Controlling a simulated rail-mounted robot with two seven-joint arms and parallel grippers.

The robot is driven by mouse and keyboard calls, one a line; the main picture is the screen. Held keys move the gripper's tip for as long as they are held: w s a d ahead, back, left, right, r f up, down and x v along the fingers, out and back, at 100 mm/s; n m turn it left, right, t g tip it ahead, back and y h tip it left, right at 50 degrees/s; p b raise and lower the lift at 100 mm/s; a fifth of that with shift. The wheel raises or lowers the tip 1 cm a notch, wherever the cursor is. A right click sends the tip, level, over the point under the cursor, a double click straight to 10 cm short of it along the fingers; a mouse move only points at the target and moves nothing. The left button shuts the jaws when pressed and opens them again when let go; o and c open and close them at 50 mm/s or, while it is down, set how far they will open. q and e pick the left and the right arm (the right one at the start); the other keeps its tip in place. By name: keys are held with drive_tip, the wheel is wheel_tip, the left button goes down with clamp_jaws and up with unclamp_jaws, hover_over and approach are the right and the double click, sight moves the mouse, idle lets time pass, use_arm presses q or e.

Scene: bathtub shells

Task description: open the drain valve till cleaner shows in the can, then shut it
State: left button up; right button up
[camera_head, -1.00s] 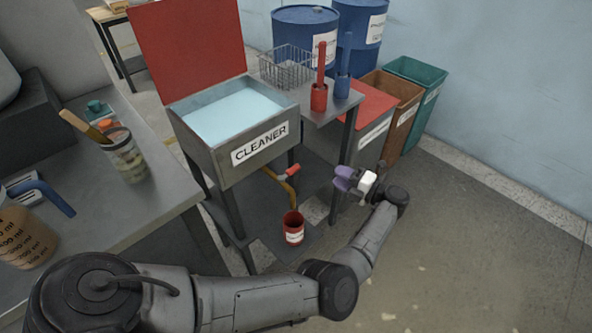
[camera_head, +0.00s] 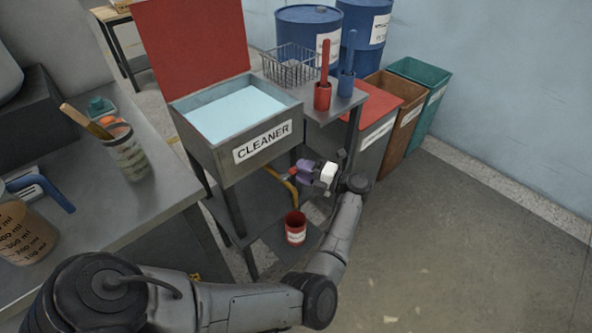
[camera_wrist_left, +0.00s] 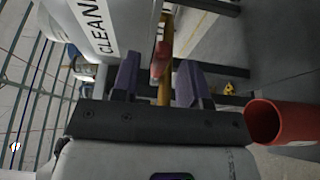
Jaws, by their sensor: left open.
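The grey cleaner tank (camera_head: 217,158) holds pale blue liquid, with its red lid raised. A yellow drain pipe (camera_head: 286,184) comes out below it, with a red valve handle that shows in the left wrist view (camera_wrist_left: 161,60). My left gripper (camera_head: 304,171) is at the valve, its purple fingers open. In the left wrist view the fingers (camera_wrist_left: 157,78) stand on either side of the handle and pipe, with gaps, and are not closed on them. The red can (camera_head: 296,229) stands upright below the pipe; I see no liquid in it. My right gripper is out of view.
A side table (camera_head: 330,109) with a wire basket (camera_head: 290,66) and red and blue holders stands right of the tank. Bins (camera_head: 398,118) and blue drums (camera_head: 308,28) are behind. A workbench (camera_head: 165,200) is at left. The floor at right is clear.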

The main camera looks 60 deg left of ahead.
use_arm(q)
drive_tip(key=shift+x, duration=1.3)
clamp_jaws()
